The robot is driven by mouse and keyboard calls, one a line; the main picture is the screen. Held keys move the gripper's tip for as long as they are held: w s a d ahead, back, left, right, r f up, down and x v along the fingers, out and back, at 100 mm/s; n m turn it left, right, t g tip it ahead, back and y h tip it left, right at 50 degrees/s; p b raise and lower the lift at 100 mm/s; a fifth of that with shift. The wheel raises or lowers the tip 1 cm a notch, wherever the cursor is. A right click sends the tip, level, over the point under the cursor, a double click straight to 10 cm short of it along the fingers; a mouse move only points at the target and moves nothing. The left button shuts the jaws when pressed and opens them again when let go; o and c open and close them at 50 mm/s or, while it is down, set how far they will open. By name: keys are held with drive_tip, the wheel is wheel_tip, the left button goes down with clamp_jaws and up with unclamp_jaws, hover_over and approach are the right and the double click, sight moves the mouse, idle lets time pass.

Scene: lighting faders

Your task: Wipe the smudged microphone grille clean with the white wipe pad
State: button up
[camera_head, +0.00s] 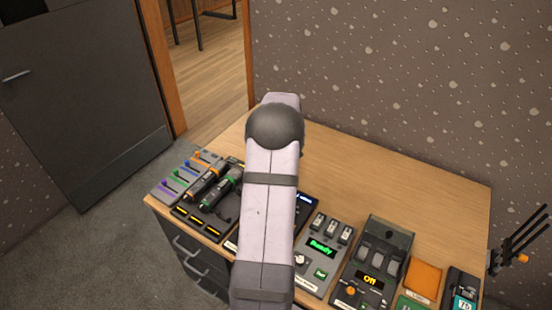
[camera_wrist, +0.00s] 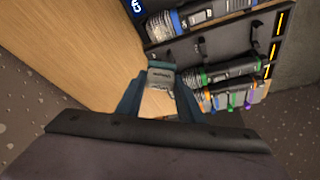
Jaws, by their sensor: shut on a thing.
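My gripper (camera_wrist: 160,92) is in the wrist view, shut on a small pale grey block with faint lettering, which looks like the wipe pad (camera_wrist: 161,75). The pad is at the fingertips, just left of the microphones. A green-ringed microphone (camera_wrist: 228,70) lies with its grille end close to the right finger. A blue-ringed microphone (camera_wrist: 195,17) lies above it in the picture. In the head view the green-ringed microphone (camera_head: 222,188) and an orange-ringed microphone (camera_head: 207,181) lie left of my arm, which hides the gripper.
The wooden desk (camera_head: 385,170) is clear behind the devices. Colored faders (camera_head: 180,172) stand at its left end. Right of my arm are a panel reading Ready (camera_head: 322,249), a unit reading Off (camera_head: 370,278) and an orange pad (camera_head: 424,279).

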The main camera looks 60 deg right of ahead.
drive_tip(key=n, duration=0.2)
drive_tip(key=shift+w+a+r+n+y, duration=0.1)
drive_tip(key=shift+w+a+n+y, duration=0.05)
drive_tip(key=shift+w+n+y, duration=0.2)
drive_tip(key=shift+s+a+n+t+y, duration=0.1)
drive_tip(key=shift+n+t+y, duration=0.2)
drive_tip(key=shift+n+y, duration=0.9)
drive_tip(key=shift+n+h, duration=0.45)
